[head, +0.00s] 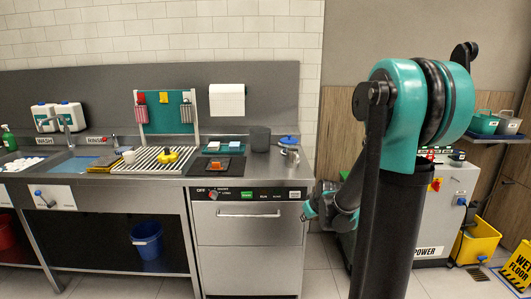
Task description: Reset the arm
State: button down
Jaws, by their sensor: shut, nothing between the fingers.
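My arm rises at the right of the head view, with a large teal and black shoulder joint and a dark link hanging down. The end of my arm with my gripper (312,207) is low, in front of the right side of the stainless counter unit. It is small and dark, with teal parts, and its fingers are hard to make out. It is shut and holds nothing. It appears apart from the items on the counter.
A yellow mop bucket (475,243) and a wet floor sign (517,268) stand right.

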jog(key=s+d+f+m+g+h, duration=0.1)
jog(key=s+m, duration=0.1)
jog(key=s, duration=1)
jog(key=s+d+f+m+g+h, duration=0.1)
jog(key=s+d+f+m+g, duration=0.1)
jog(key=s, duration=1.1)
jog(key=shift+m, duration=0.4)
jog(key=shift+d, duration=0.1)
